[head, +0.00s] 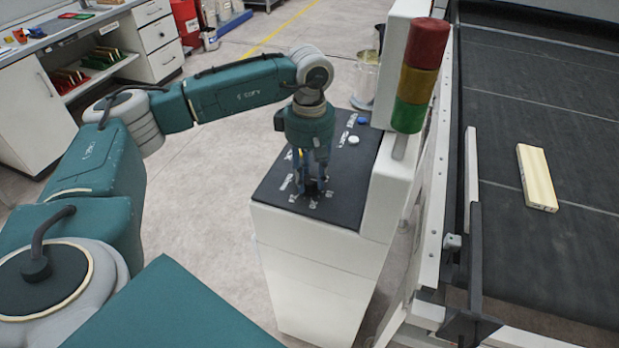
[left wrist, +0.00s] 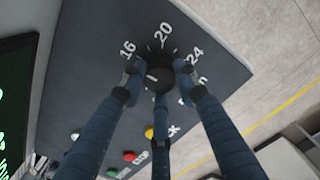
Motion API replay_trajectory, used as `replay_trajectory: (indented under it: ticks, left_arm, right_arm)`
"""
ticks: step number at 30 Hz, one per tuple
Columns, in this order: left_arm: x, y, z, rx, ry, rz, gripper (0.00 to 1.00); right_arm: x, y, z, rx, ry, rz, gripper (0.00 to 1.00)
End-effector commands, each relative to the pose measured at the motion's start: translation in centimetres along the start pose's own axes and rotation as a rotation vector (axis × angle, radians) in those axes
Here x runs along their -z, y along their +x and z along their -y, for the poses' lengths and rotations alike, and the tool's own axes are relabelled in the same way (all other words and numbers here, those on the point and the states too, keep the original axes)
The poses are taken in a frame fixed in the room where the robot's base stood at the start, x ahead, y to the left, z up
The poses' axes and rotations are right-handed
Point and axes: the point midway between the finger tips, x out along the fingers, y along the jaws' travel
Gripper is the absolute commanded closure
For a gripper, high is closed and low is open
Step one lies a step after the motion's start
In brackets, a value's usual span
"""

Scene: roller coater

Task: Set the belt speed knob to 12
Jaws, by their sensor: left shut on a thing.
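The belt speed knob (left wrist: 158,76) is a round black dial on the dark panel top (left wrist: 215,40) of a white control console (head: 310,270). White numbers 16, 20 and 24 show around it in the left wrist view; other marks are covered by my fingers. A small light mark shows on the knob's left part, but I cannot tell exactly which number it points to. My left gripper (head: 313,185) reaches down from above with its blue fingers around the knob and is shut on it; the left wrist view shows its fingertips (left wrist: 158,82) too. My right gripper is out of view.
Yellow (left wrist: 149,132) and red (left wrist: 130,156) buttons sit on the same panel. A red, amber and green signal tower (head: 419,75) stands right of the console. Beyond it, a pale wooden board (head: 537,178) lies on the dark belt (head: 560,110). Grey floor is clear left of the console.

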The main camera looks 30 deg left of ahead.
Motion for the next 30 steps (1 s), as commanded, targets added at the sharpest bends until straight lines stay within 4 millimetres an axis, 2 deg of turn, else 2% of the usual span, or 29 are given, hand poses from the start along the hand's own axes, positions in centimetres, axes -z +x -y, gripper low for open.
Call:
replay_trajectory:
  ticks: [15,30]
  left_arm:
    - [0.1,0.2,-0.1,-0.004,-0.453,0.000,0.95]
    - [0.1,-0.1,-0.1,-0.005,-0.835,0.000,0.95]
  right_arm:
    - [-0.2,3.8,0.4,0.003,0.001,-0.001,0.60]
    - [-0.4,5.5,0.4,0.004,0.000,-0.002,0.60]
